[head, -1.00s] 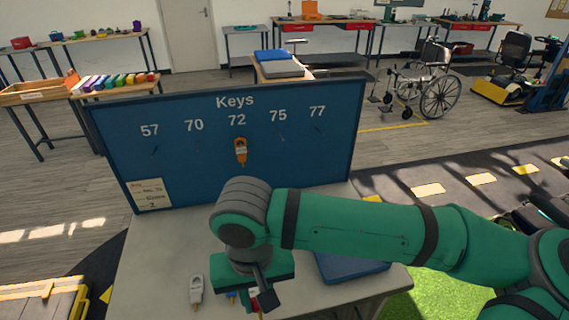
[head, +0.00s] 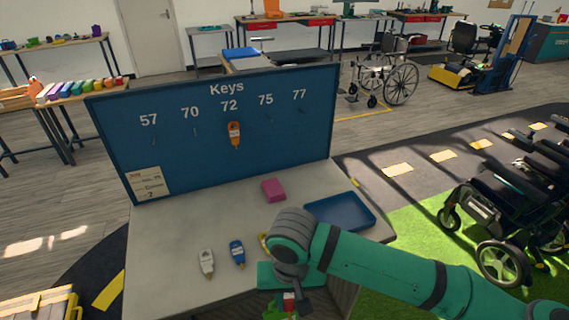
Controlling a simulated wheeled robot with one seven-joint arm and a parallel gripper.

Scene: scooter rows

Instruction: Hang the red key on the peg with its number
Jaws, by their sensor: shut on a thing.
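The blue key board (head: 180,168) stands at the back of the table, headed "Keys", with pegs under 57, 70, 72, 75 and 77. An orange key (head: 234,135) hangs under 72; the other pegs look bare. My gripper (head: 289,304) is low at the table's front edge, well in front of the board, and is shut on the red key (head: 289,297). Only a small red part of that key shows, and its number cannot be read. My wrist and gripper hide most of it.
A white key (head: 206,262), a blue key (head: 238,253) and a partly hidden yellow key (head: 263,241) lie on the table (head: 165,235). A pink block (head: 273,190) and a blue tray (head: 365,213) are farther back.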

